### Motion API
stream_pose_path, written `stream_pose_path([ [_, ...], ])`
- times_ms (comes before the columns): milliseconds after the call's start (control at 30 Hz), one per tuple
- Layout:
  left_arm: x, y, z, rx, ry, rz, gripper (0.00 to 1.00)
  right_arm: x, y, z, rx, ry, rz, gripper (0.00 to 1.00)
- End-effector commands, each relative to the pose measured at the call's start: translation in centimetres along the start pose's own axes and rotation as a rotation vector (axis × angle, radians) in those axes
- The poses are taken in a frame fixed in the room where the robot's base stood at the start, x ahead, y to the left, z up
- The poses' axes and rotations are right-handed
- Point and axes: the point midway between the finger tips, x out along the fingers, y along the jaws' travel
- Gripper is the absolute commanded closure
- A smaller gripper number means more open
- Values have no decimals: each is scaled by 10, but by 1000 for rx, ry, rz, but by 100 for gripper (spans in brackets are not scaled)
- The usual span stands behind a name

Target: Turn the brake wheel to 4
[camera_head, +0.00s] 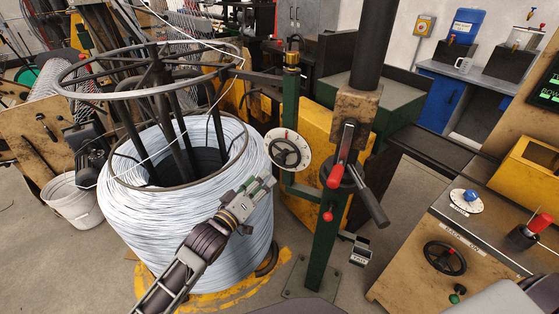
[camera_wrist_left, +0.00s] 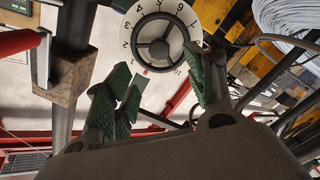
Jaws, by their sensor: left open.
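A black three-spoked hand wheel sits on a round white dial (camera_head: 287,149), mounted on the green post beside the wire coil. In the left wrist view the wheel (camera_wrist_left: 160,41) and its numbered dial appear upside down, with a red mark near the dial's edge between 1 and 10. My left gripper (camera_head: 267,183) is open and empty, below and left of the wheel in the head view, apart from it. In the left wrist view its green-padded fingers (camera_wrist_left: 166,88) stand apart, with the dial beyond them.
The large white wire coil (camera_head: 180,220) stands just left of my left gripper. A lever with a red knob (camera_head: 336,176) stands right of the dial. The bench at right carries another black hand wheel (camera_head: 445,258) and a blue knob (camera_head: 470,196).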

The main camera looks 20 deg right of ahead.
Motion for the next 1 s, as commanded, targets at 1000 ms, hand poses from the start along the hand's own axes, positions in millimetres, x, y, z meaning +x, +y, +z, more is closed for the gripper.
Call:
stream_pose_path([
  [1000,99,1,0,1,-1,1,45,-6,-8,8,0,-10,-8,60],
])
